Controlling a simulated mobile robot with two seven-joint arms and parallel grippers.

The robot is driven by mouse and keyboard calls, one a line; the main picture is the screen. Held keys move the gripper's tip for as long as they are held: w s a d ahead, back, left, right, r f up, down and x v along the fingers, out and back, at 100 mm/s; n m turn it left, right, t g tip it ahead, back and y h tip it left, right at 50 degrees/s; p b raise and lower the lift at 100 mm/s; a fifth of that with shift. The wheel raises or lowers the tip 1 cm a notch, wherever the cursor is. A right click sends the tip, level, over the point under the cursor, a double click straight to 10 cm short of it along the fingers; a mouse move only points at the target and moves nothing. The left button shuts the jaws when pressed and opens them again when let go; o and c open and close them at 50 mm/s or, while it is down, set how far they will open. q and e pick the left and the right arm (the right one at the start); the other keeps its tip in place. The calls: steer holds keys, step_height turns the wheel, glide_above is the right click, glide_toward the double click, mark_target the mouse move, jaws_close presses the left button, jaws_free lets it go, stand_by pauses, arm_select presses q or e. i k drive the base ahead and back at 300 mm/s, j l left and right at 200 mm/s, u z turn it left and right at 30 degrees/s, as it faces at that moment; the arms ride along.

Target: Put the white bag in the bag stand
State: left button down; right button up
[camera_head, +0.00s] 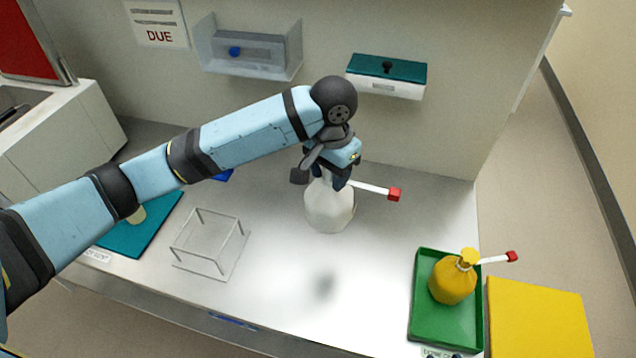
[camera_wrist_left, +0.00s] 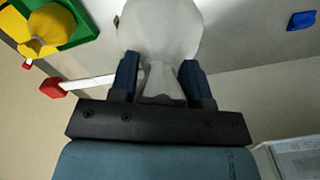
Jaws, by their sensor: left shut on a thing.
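The white bag (camera_head: 329,208) hangs from my left gripper (camera_head: 335,180), which is shut on its neck. A white stick with a red end juts to the right from the neck. In the left wrist view the bag (camera_wrist_left: 166,35) is between the two fingers (camera_wrist_left: 160,80). A shadow on the bench in front suggests that the bag is held above the surface. The bag stand, a clear wire frame (camera_head: 210,245), stands empty on the bench to the left of the bag, apart from it. My right gripper is not in view.
A green tray (camera_head: 416,318) with a yellow bag (camera_head: 453,281) stands at the right, beside a yellow panel (camera_head: 538,318). A teal mat (camera_head: 150,233) lies left of the stand. A clear bin (camera_head: 248,52) and a teal-lidded box (camera_head: 387,76) are on the back wall. The bench centre is clear.

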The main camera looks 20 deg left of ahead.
mark_target(212, 248)
steer(key=j, duration=1.65)
